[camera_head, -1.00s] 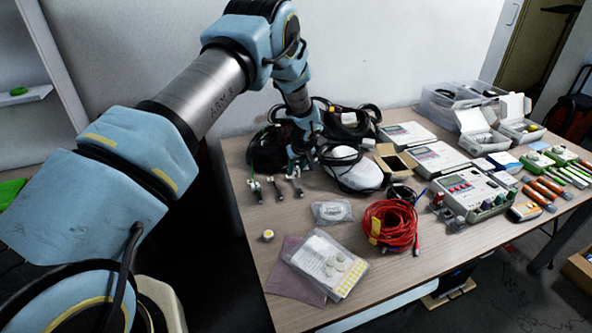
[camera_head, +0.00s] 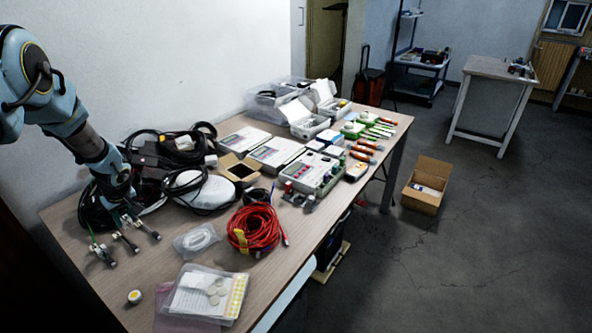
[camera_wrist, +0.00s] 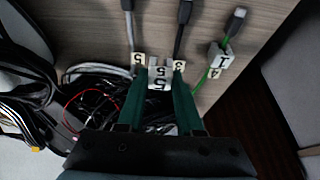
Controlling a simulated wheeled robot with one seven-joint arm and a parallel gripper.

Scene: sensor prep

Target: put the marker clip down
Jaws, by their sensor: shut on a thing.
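My gripper (camera_wrist: 158,92) has its two green fingers closed on a small white marker clip (camera_wrist: 158,76) with a dark 5 on its faces. The held clip sits low between a grey cable (camera_wrist: 133,28) and a black cable (camera_wrist: 182,28). White tags marked 5 (camera_wrist: 138,59) and 3 (camera_wrist: 179,65) show beside it on those cables. A green cable (camera_wrist: 212,80) to the right carries another white numbered clip (camera_wrist: 220,58). In the head view my gripper (camera_head: 122,206) is over the left part of the table, just behind the cable ends. The held clip is too small to make out there.
Black cable bundles (camera_head: 175,148) and a white rounded device (camera_head: 205,190) lie close to the right of my gripper. A red cable coil (camera_head: 256,230), a bagged item (camera_head: 197,240) and a clear case (camera_head: 208,295) lie nearer the front. Bare table (camera_head: 75,222) shows left of the cable ends.

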